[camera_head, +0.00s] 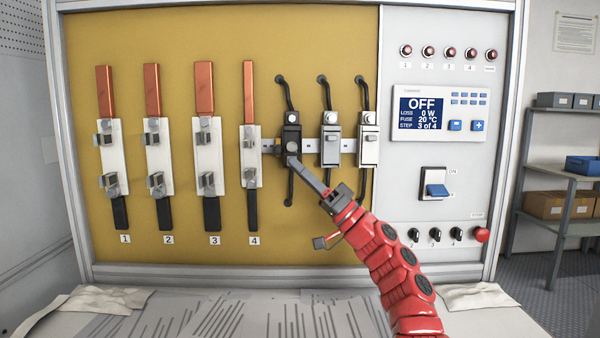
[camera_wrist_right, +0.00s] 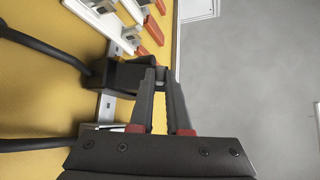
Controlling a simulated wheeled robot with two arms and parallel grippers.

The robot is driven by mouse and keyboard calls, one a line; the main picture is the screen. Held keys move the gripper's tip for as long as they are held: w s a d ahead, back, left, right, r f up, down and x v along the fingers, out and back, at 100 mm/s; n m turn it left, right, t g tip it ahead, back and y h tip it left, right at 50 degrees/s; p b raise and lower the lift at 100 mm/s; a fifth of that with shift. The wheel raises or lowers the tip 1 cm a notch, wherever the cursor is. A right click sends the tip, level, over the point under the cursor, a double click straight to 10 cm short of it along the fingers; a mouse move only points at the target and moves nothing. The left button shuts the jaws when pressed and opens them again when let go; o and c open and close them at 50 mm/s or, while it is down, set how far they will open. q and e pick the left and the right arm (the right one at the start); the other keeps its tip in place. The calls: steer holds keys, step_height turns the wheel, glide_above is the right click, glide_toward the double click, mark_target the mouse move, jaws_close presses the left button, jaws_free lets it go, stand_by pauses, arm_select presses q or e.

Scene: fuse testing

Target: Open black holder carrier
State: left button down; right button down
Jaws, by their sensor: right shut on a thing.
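The black holder (camera_head: 291,133) is the leftmost of three small fuse holders on a rail, right of fuse strip 4. In the right wrist view the black holder (camera_wrist_right: 122,78) sticks out from the yellow panel. My right gripper (camera_head: 293,161) reaches up from the lower right to its front lower part. In the right wrist view both fingertips of the gripper (camera_wrist_right: 160,73) are closed together at the outer end of the holder, on its carrier. The fingers hide part of the carrier, and I cannot tell how far it is tilted. My left gripper is not in view.
Two white holders, the middle one (camera_head: 330,146) and the right one (camera_head: 367,146), stand close beside the black one, with black cables. Several fuse strips with copper bars are at left. The control panel (camera_head: 450,220) is at right, its display (camera_head: 421,113) reading OFF.

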steer(key=shift+f+n+g+y, duration=0.35)
steer(key=shift+n+g+y, duration=0.45)
steer(key=shift+n, duration=0.4)
steer(key=c, duration=0.9)
jaws_free()
steer(key=v, duration=0.7)
steer(key=shift+d+f+p, duration=0.1)
steer(key=shift+d+p, duration=0.15)
steer(key=shift+p, duration=0.1)
